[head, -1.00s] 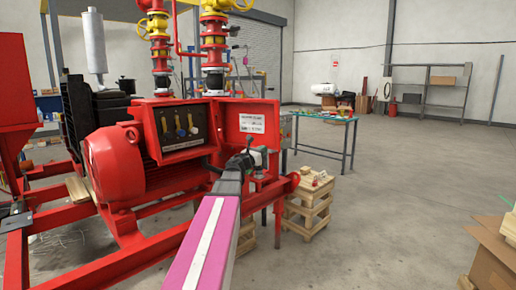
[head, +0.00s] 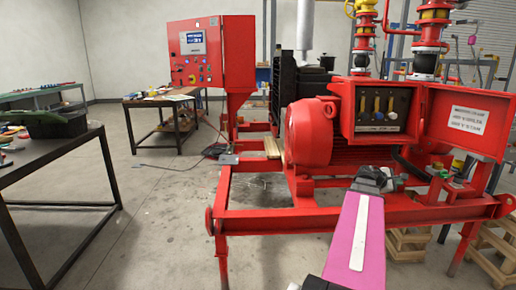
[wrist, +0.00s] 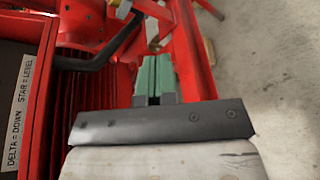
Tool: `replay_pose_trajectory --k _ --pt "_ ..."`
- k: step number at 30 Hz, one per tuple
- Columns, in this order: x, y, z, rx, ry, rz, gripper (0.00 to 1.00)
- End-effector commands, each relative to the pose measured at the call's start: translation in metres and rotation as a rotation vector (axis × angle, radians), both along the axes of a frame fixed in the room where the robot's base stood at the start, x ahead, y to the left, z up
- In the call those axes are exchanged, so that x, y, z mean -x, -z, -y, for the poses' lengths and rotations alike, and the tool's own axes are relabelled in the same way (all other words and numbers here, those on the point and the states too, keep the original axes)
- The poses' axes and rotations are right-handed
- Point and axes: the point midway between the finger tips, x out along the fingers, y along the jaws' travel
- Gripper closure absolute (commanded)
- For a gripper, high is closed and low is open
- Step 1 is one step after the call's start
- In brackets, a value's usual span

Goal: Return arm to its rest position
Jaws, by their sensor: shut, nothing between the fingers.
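My gripper (wrist: 153,75) shows in the wrist view with its green fingers closed together and nothing between them. My arm reaches forward in the head view with a pink link (head: 355,235) ending in front of the red pump skid (head: 330,224). The gripper's fingertips are hard to make out there. In the wrist view, a black bar-like handle (wrist: 88,62) lies to the left of the fingers, apart from them. A white label (wrist: 20,110) reading "DELTA = DOWN, STAR = LEVEL" is at the far left.
A red motor (head: 310,135) and an open control box (head: 378,115) with a hinged door (head: 468,125) sit on the skid. A dark table (head: 60,152) stands at left; another table (head: 160,102) is by a red cabinet (head: 215,55). Bare floor lies between the left table and skid.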

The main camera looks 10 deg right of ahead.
Motion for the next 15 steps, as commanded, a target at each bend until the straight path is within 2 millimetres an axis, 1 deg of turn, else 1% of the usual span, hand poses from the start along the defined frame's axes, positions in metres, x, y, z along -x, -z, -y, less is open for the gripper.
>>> replay_pose_trajectory --k 1,5,6,8,9,11,12,14,15 --pt "-0.012 0.016 -0.025 -0.053 -0.004 0.053 1.0" --pt "-0.037 0.055 -0.081 -0.199 0.012 0.191 1.0" --pt "-0.043 0.066 -0.1 -0.244 0.021 0.228 1.0" --pt "-0.052 0.082 -0.128 -0.314 0.036 0.283 1.0" --pt "-0.057 0.094 -0.147 -0.363 0.05 0.315 1.0" --pt "-0.064 0.11 -0.176 -0.434 0.071 0.361 1.0" --pt "-0.068 0.12 -0.196 -0.48 0.088 0.388 1.0" --pt "-0.073 0.136 -0.226 -0.553 0.116 0.424 1.0" --pt "-0.075 0.145 -0.247 -0.601 0.139 0.446 1.0"
